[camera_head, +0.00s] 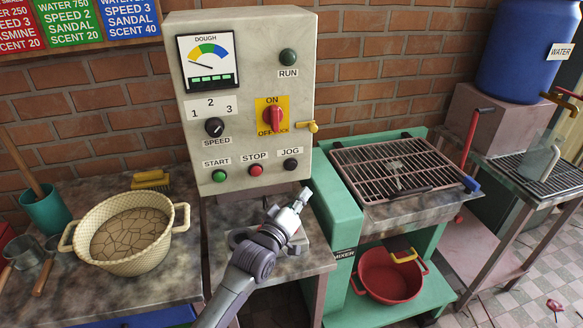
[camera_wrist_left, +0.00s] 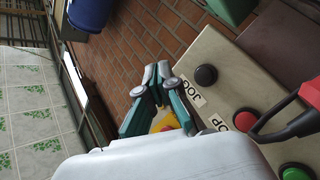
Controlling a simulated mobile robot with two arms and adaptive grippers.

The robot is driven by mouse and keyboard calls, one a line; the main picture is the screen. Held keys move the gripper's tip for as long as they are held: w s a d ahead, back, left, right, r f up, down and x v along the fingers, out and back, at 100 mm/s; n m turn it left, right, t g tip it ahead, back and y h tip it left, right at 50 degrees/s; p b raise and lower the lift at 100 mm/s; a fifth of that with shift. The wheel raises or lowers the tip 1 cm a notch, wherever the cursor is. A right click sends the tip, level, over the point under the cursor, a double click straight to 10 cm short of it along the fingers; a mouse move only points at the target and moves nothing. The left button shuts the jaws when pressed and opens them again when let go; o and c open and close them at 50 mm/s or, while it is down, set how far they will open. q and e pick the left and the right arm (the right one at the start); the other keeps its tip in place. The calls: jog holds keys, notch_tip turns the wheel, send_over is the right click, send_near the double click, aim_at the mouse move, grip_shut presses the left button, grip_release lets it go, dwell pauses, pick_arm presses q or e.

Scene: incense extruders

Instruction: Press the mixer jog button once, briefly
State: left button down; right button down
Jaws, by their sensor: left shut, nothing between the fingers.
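The black JOG button (camera_head: 291,163) sits at the lower right of the pale control panel (camera_head: 240,103), above the work table. The button also shows in the left wrist view (camera_wrist_left: 206,75), with its JOG label beside it. My left gripper (camera_head: 304,192) is shut and empty. In the head view its tips appear just below and right of the button. In the wrist view the gripper (camera_wrist_left: 158,78) lies left of the button with a visible gap, not touching it. My right gripper is in neither view.
The red STOP button (camera_head: 255,170) and green START button (camera_head: 219,176) lie left of JOG. A yellow latch (camera_head: 313,127) juts from the panel's right side. A green mixer frame with a metal grate (camera_head: 392,168) stands to the right. A dough basket (camera_head: 130,262) stands left.

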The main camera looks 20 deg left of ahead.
aim_at(291, 166)
pick_arm(q)
jog(key=shift+w+a+b, duration=0.8)
jog(key=shift+w, duration=0.4)
jog(key=shift+w+a+b, duration=0.8)
jog(key=shift+w, duration=0.35)
jog(key=shift+w+a+b, duration=0.8)
jog(key=shift+w, duration=0.4)
jog(key=shift+w+a, duration=0.1)
jog(key=shift+w, duration=0.05)
jog(key=shift+w+a, duration=0.15)
jog(key=shift+w, duration=0.05)
